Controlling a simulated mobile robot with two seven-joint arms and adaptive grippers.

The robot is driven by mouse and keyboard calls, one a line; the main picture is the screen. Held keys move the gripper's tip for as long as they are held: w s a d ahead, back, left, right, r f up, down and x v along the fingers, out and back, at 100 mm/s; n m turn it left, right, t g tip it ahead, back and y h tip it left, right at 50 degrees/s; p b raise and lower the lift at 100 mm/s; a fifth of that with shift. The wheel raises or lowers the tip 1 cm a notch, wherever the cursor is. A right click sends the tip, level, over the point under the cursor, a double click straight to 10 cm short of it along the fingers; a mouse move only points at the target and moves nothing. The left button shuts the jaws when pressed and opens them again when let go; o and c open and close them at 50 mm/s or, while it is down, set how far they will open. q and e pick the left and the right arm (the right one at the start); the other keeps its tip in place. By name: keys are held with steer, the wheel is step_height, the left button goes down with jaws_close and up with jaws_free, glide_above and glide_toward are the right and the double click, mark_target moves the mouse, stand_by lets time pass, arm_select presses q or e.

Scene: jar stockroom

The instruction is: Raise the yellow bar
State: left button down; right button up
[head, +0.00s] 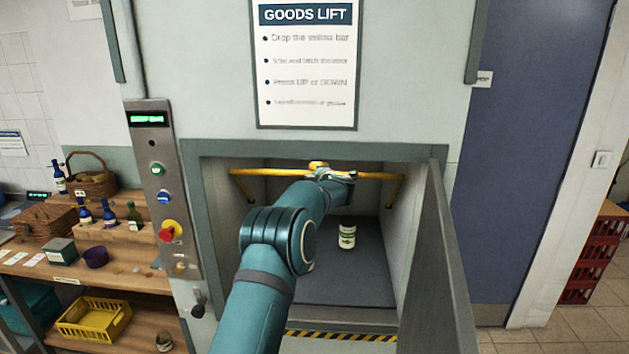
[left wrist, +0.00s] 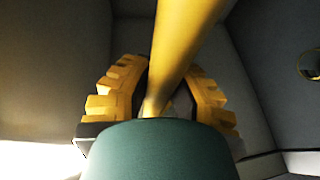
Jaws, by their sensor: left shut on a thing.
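The yellow bar (head: 262,172) runs across the upper part of the goods lift opening, close under its top edge. My left gripper (head: 318,167) is at the middle of the bar, with my teal arm reaching up to it from below. In the left wrist view the bar (left wrist: 183,45) passes between the two yellow ridged fingers of my left gripper (left wrist: 165,95), which are shut on it. Part of the bar's middle is hidden behind the gripper. My right gripper is in neither view.
A white jar with a green label (head: 347,236) stands on the lift floor (head: 330,285). The grey lift door (head: 436,260) stands open at the right. A control panel (head: 162,190) with buttons is left of the opening. A shelf with bottles and baskets (head: 92,183) is farther left.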

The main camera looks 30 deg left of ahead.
arm_select(q)
steer(key=shift+w+a+r, duration=0.15)
steer(key=shift+r, duration=0.4)
steer(key=c, duration=0.8)
jaws_free()
steer(key=shift+c, duration=0.2)
steer(key=shift+s+r, duration=0.1)
steer(key=shift+s, duration=0.15)
steer(key=shift+w+f, duration=0.15)
steer(key=shift+f, duration=0.1)
steer(key=v, duration=1.2)
